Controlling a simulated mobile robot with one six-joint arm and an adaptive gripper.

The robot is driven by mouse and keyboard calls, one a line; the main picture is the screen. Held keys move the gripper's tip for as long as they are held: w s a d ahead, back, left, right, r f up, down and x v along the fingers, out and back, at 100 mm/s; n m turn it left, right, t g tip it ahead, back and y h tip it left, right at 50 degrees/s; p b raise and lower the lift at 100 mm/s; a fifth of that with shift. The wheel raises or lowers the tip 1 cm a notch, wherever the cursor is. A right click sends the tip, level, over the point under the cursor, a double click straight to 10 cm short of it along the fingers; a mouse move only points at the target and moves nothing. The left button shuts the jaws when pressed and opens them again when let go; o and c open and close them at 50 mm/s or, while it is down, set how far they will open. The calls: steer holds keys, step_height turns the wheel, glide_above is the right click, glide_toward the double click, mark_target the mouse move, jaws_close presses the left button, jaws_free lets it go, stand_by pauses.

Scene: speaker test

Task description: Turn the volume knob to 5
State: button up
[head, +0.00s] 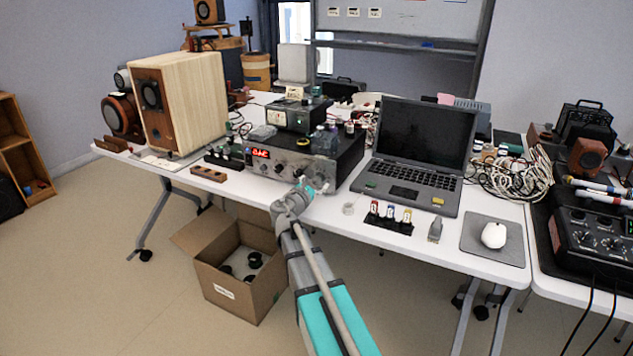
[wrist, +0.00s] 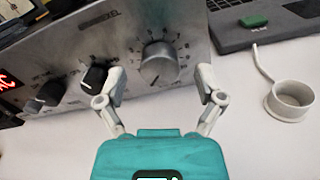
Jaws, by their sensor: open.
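The volume knob looks to be the large silver knob (wrist: 159,63) with a numbered dial on the amplifier's front panel, in the wrist view. I cannot read which number it points to. The amplifier (head: 340,165) stands on the white table in the head view, with a red lit display (head: 261,153). My gripper (wrist: 160,84) is open, its two fingers apart on either side below the silver knob, and no contact shows. In the head view my arm's end covers part of the panel.
A laptop (head: 418,155) stands right of the amplifier. A small grey ring-shaped cup (wrist: 291,99) lies on the table (head: 325,212) right of my gripper. A wooden speaker (head: 185,100) stands at the left. An open cardboard box (head: 232,290) is on the floor.

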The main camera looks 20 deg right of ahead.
steer(key=shift+w+d, duration=0.35)
steer(key=shift+d, duration=0.1)
steer(key=c, duration=1.1)
steer(key=shift+c, duration=0.2)
